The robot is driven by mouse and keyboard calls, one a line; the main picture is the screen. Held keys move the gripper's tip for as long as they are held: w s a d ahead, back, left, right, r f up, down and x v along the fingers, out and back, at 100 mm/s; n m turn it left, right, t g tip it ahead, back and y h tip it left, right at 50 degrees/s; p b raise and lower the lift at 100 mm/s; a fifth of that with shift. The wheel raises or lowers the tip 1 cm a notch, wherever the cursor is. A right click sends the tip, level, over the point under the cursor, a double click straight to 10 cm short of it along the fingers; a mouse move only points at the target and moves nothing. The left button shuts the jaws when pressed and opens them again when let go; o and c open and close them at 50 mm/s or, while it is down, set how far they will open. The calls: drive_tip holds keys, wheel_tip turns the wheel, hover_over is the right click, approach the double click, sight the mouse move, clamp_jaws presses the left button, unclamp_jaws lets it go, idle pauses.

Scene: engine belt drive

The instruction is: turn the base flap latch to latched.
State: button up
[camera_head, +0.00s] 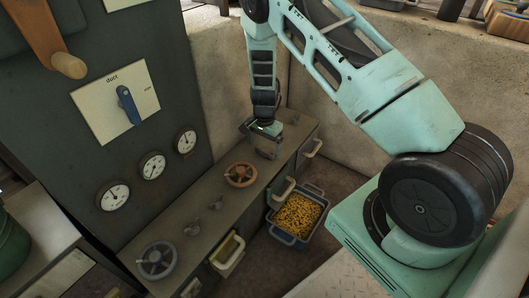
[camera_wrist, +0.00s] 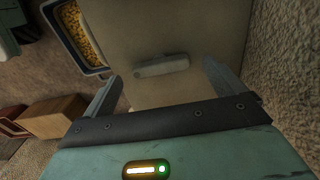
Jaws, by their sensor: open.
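My gripper (camera_head: 266,148) points down at the far end of the low grey bench in the head view. In the wrist view my gripper (camera_wrist: 162,72) is open, its two fingers wide apart with nothing held. Between and beyond the fingertips is a pale flat panel (camera_wrist: 200,25) with a short grey bar (camera_wrist: 162,68) on it, lying nearly level and slightly tilted. The bar looks like a latch or handle; no label shows, so I cannot tell if it is the base flap latch. I see no contact between the fingers and the bar.
The bench (camera_head: 210,208) carries an orange handwheel (camera_head: 240,175) and a grey handwheel (camera_head: 157,260). A bin of yellow pieces (camera_head: 298,215) stands on the floor beside it. A blue duct lever (camera_head: 128,104) and gauges are on the dark cabinet. A rough wall (camera_wrist: 290,70) is close at right.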

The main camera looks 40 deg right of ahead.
drive_tip(key=shift+f, duration=0.85)
drive_tip(key=c, duration=1)
